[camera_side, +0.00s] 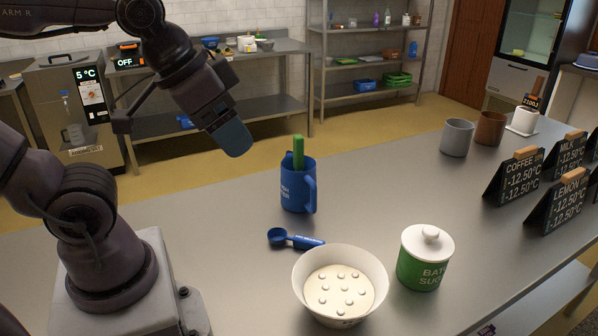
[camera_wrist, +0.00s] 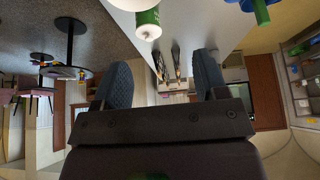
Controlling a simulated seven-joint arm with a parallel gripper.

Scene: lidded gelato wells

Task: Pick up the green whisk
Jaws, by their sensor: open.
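The green whisk shows in the side view as a green handle (camera_side: 298,146) standing up out of a blue jug (camera_side: 291,190); its lower part is hidden inside the jug. My gripper (camera_side: 235,138) hangs in the air to the left of the handle and a little above the jug, apart from both. In the wrist view my gripper (camera_wrist: 164,76) has its two fingers spread with nothing held between them. Part of the blue jug (camera_wrist: 262,12) shows at the top right edge of that view, beside a small green part.
A blue scoop (camera_side: 293,239), a white bowl (camera_side: 340,254) with pale contents and a green lidded jar (camera_side: 424,268) stand in front of the jug. Grey (camera_side: 456,138) and brown cups (camera_side: 490,128) and price signs (camera_side: 514,176) are to the right.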

